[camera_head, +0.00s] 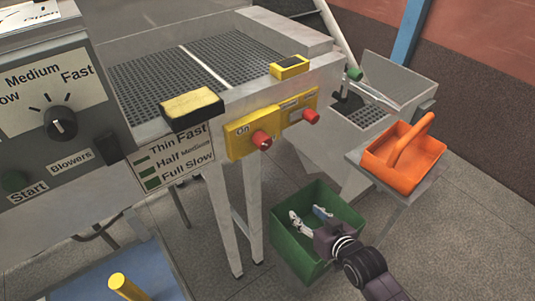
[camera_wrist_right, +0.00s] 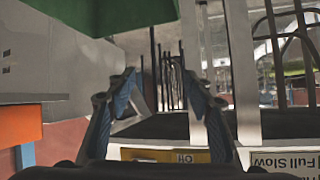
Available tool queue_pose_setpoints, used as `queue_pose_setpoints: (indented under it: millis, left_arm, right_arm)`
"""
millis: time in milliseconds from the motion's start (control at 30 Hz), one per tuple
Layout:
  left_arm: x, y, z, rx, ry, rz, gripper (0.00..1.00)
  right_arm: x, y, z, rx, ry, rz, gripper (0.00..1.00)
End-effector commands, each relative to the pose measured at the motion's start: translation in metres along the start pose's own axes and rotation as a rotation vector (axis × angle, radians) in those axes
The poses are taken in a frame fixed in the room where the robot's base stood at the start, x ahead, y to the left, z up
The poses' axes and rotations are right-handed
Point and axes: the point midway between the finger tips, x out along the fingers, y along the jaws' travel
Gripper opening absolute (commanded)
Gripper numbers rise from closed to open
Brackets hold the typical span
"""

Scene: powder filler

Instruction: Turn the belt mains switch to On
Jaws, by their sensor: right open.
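A yellow switch panel (camera_head: 238,133) on the front of the grated machine carries an "On" label and two red knobs, a left one (camera_head: 261,140) and a right one (camera_head: 311,117). I cannot tell which knob is the belt mains switch. My right gripper (camera_head: 307,214) is open and empty, in front of and below the panel. Its two blue-padded fingers are apart in the wrist view (camera_wrist_right: 158,92). My left gripper is not in view.
A green bin (camera_head: 285,244) appears below my right gripper. An orange tray with a handle (camera_head: 410,175) stands to the right. A control box with a speed dial (camera_head: 61,124) is at the left. A machine leg (camera_head: 222,215) stands below the panel.

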Motion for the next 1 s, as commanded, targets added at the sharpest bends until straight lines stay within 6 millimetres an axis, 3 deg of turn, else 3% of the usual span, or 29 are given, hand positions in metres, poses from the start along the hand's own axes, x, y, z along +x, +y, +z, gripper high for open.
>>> queue_pose_setpoints:
  millis: [33, 100, 200, 300, 467, 800, 1000]
  left_arm:
    - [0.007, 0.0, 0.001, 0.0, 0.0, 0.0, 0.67]
    - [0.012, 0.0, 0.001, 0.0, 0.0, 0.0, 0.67]
    - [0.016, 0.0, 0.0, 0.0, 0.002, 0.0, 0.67]
    - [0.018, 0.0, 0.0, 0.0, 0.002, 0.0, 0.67]
    - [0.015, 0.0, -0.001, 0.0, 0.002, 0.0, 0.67]
    - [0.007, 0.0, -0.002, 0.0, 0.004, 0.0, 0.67]
    - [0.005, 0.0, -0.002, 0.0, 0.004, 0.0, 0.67]
  right_arm:
    - [-0.002, -0.013, -0.048, -0.014, 0.115, -0.053, 0.47]
    - [-0.013, -0.035, -0.105, -0.013, 0.248, -0.132, 0.47]
    - [-0.036, -0.063, -0.16, -0.008, 0.384, -0.23, 0.47]
    - [-0.053, -0.08, -0.19, -0.002, 0.459, -0.293, 0.47]
    - [-0.054, -0.09, -0.207, 0.004, 0.492, -0.321, 0.47]
    - [-0.01, -0.105, -0.231, 0.003, 0.49, -0.318, 0.47]
    - [0.003, -0.11, -0.236, 0.002, 0.487, -0.318, 0.47]
